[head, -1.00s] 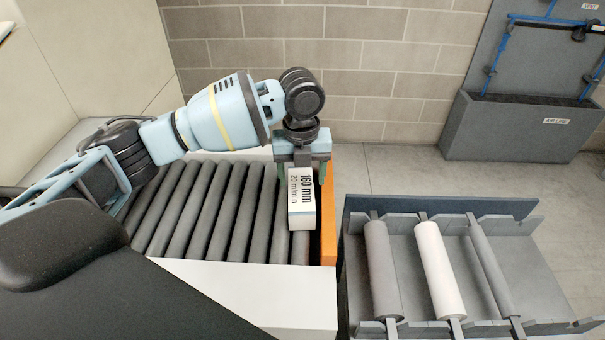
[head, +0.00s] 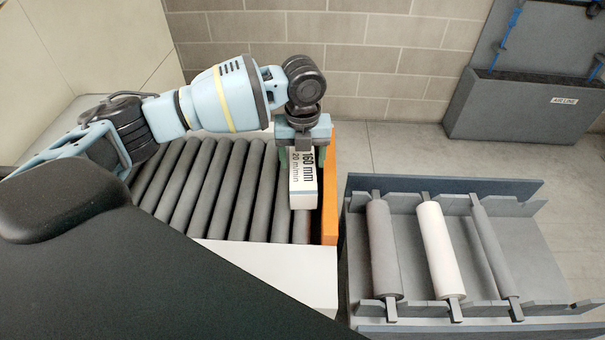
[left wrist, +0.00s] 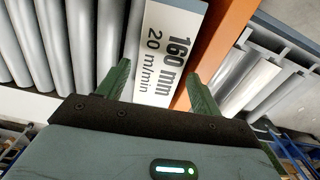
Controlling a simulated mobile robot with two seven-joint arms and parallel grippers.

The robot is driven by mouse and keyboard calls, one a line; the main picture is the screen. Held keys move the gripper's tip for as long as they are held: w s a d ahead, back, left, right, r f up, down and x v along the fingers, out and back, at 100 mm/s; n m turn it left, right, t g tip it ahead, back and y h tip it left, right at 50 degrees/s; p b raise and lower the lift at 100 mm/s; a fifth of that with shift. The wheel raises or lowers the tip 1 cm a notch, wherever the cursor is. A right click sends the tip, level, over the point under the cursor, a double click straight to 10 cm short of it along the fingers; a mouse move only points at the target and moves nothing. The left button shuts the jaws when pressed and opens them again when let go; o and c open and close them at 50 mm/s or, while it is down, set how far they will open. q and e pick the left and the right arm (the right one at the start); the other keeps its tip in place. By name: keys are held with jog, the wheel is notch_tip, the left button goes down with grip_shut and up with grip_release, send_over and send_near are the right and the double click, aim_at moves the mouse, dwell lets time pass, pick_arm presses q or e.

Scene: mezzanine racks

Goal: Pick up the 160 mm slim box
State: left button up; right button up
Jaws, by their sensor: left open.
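The 160 mm slim box (head: 303,189) is white, with "160 mm" and "20 m/min" printed on its top. It lies on the grey rollers at their right end, beside the orange end stop (head: 330,200). My left gripper (head: 303,156) is at the far end of the box in the head view. In the left wrist view, the open green fingers of the left gripper (left wrist: 160,72) stand on either side of the printed box (left wrist: 168,45). Whether they touch it I cannot tell. My right gripper is not in view.
The roller conveyor (head: 205,190) has bare rollers left of the box. A grey rack (head: 520,240) holding two grey rollers and a white roller (head: 440,250) stands to the right. A brick wall (head: 380,80) and a grey bin (head: 520,115) are behind.

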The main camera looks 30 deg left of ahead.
aim_at(302, 167)
pick_arm(q)
jog(key=shift+f, duration=1.85)
jog(key=c, duration=0.9)
jog(key=shift+c, duration=0.2)
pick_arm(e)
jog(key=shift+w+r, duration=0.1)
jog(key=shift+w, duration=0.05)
pick_arm(q)
jog(key=shift+r, duration=0.15)
